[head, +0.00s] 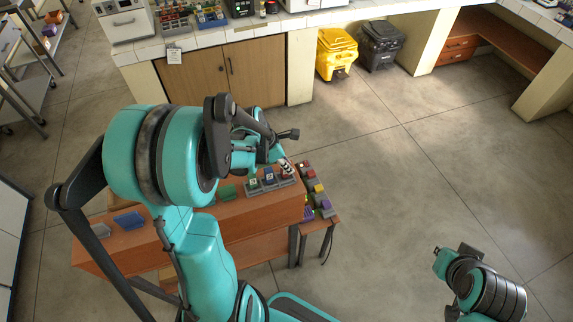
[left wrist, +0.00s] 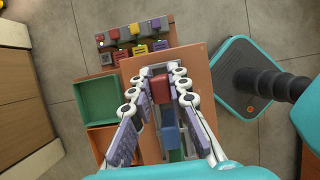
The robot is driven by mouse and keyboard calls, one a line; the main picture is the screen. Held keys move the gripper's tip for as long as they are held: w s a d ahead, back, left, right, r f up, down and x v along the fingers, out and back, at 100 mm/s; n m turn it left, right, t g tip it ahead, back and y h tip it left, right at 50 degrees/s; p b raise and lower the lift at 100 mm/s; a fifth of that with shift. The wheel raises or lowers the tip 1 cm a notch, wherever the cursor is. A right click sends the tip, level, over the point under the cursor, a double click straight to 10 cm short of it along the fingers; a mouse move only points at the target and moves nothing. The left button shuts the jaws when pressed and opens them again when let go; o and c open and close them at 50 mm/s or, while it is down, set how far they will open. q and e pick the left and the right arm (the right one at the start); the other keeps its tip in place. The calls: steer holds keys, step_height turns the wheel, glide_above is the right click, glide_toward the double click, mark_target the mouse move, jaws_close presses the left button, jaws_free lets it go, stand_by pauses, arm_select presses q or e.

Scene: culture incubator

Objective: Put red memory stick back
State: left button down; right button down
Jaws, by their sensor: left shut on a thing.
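In the left wrist view, the red memory stick (left wrist: 160,88) stands between the fingers of my left gripper (left wrist: 158,78), which is shut on it. A blue stick (left wrist: 168,118) and a green piece stand in line with it, closer to the camera. In the head view, my left gripper (head: 284,160) reaches down to the right end of a row on the brown table (head: 230,215); the red stick itself is largely hidden there. A blue stick (head: 268,178) and a green stick (head: 252,184) stand in grey holders beside it. My right gripper (head: 441,262) is away over the floor.
A lower side table carries a grey rack (head: 325,200) with red, yellow and purple pieces; the rack shows in the left wrist view (left wrist: 130,41). A green bin (left wrist: 78,100) and an orange bin (left wrist: 92,137) lie beside the table.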

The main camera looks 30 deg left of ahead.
arm_select(q)
steer(key=shift+f, duration=0.1)
steer(key=c, duration=1.5)
jaws_free()
steer(key=shift+o, duration=0.2)
